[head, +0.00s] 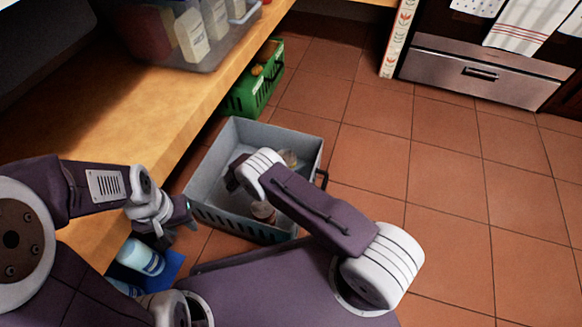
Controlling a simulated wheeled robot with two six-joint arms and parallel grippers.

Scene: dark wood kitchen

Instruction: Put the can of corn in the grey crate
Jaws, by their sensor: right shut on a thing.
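The grey crate (309,148) stands on the tiled floor beside the wooden counter. My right arm reaches over it from the right, and my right gripper (236,183) points down inside it. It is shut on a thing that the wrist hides. A small can-like item (263,212) sits in the near part of the crate, and another small round item (288,158) at the far right. I cannot tell whether either is the can of corn. My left gripper (178,234) is open and empty, left of the crate near the counter edge.
A green crate (250,96) with orange items stands behind the grey one. A clear bin (215,58) with white bottles is on the counter. A blue container (170,270) with a light blue bottle (141,257) is at the lower left. Floor to the right is free.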

